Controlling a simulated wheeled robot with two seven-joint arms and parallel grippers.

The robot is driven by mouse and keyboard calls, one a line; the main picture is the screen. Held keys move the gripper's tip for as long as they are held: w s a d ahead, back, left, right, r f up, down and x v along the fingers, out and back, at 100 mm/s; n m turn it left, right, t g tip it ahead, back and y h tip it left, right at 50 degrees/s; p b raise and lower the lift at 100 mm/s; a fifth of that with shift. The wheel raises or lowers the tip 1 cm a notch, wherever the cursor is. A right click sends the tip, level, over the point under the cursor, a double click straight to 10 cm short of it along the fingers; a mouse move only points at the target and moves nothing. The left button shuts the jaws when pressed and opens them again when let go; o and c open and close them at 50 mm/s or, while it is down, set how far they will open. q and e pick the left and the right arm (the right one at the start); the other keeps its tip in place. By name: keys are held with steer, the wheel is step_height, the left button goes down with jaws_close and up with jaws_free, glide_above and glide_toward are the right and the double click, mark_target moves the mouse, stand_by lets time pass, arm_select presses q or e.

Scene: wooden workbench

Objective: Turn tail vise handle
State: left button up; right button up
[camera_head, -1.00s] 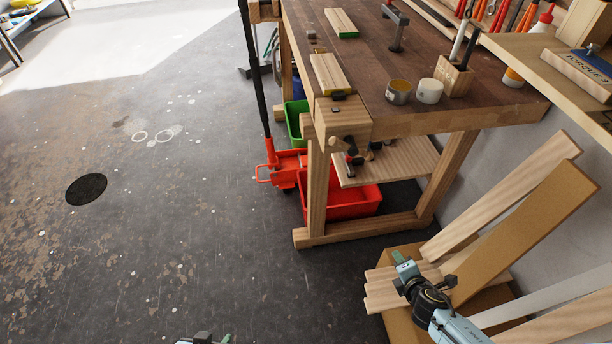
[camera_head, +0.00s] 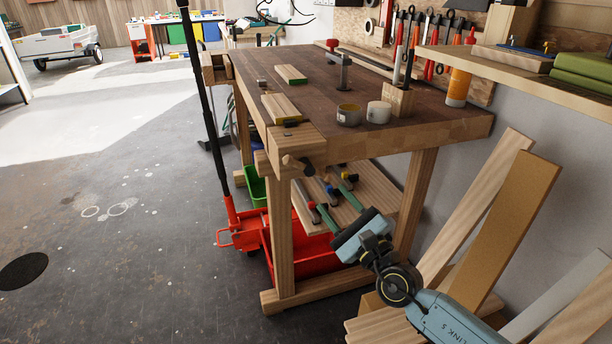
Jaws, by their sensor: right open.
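The tail vise (camera_head: 297,143) is the wooden block at the near end of the bench. Its handle (camera_head: 298,163) is a short, dark-tipped wooden piece sticking out from its end face, small in the picture. My right gripper (camera_head: 331,197) reaches up from the lower right. Its two green fingers are spread and nothing shows between them. It is below and right of the handle in the picture, apart from it, in front of the lower shelf. My left gripper is not in view.
The workbench (camera_head: 430,115) holds wood blocks, a tape roll (camera_head: 349,115) and a white roll (camera_head: 379,112). Clamps lie on the lower shelf (camera_head: 378,190) behind my fingers. A red crate (camera_head: 310,262) stands beneath. Boards (camera_head: 505,235) lean right.

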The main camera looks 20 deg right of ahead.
mark_target(312, 174)
steer(key=x, duration=0.6)
steer(key=b+x, duration=0.1)
steer(key=x, duration=0.2)
steer(key=shift+w+a, duration=0.15)
steer(key=shift+w, duration=0.1)
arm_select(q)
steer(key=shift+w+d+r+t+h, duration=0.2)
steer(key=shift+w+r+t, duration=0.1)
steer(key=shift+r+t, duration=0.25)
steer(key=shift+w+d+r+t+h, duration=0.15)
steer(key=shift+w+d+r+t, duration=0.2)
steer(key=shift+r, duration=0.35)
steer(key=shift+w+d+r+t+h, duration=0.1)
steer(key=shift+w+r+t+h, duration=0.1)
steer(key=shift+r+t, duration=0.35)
arm_select(e)
steer(key=shift+w+a+r, duration=0.1)
steer(key=shift+w+r, duration=0.05)
steer(key=shift+w, duration=0.3)
steer(key=shift+c, duration=0.5)
jaws_close()
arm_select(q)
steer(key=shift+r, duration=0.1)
